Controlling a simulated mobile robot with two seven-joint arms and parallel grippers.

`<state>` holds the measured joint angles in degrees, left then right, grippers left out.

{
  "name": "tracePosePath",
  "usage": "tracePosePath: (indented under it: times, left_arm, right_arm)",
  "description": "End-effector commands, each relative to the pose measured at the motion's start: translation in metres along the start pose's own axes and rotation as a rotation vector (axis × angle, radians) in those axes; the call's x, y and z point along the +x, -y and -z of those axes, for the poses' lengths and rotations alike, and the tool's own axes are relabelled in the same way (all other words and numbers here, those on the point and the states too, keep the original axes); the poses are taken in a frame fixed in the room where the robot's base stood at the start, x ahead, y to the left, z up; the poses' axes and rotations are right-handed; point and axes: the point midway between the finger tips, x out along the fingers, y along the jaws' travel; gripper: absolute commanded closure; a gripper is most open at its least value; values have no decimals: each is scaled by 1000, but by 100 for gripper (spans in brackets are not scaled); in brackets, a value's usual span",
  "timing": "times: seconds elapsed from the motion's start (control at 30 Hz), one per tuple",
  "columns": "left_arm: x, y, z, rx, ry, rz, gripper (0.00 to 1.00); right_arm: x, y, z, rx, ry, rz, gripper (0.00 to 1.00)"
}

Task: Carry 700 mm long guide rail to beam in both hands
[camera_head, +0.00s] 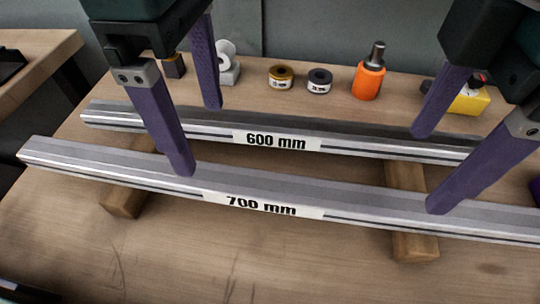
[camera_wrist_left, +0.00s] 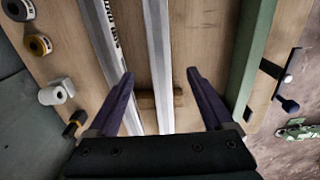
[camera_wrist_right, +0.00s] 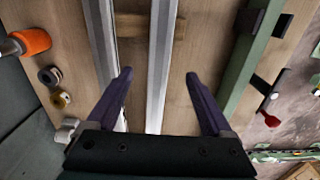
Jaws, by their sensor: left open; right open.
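The 700 mm guide rail (camera_head: 350,198) is a long silver bar with a white label, lying across two wooden blocks nearest me in the head view. My left gripper (camera_head: 199,141) is open above its left part. My right gripper (camera_head: 430,172) is open above its right part. In the left wrist view the rail (camera_wrist_left: 158,50) runs between the spread fingers, with gaps on both sides. In the right wrist view the rail (camera_wrist_right: 160,60) also lies between the open fingers, untouched. The beam cannot be identified for certain.
The 600 mm rail (camera_head: 370,145) lies parallel just behind. Wooden blocks (camera_head: 126,200) (camera_head: 414,246) support the rails. An orange bottle (camera_head: 369,80), two small rolls (camera_head: 281,77) (camera_head: 320,81) and a yellow item (camera_head: 470,102) stand along the back. A green bar (camera_wrist_left: 250,60) runs along the table edge.

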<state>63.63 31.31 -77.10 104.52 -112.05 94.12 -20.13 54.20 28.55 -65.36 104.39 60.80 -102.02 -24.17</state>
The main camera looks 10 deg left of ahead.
Motion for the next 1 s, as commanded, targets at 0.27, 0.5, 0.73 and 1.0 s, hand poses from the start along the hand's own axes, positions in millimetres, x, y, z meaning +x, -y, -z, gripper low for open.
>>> tracePosePath:
  times: [0.27, 0.5, 0.73, 1.0]
  left_arm:
    - [43, 1, 0, -1, -1, 5, 15]
    - [80, 1, 0, -2, 0, 4, 15]
    - [95, 1, -1, 1, 1, 1, 15]
    - [96, 0, 0, 0, 1, 0, 15]
  right_arm:
    - [42, 2, 0, 1, 2, 6, 15]
    - [80, 1, 0, 1, 1, 5, 15]
    - [95, 1, 0, -1, 0, 2, 15]
    - [96, 1, 0, 0, 0, 1, 15]
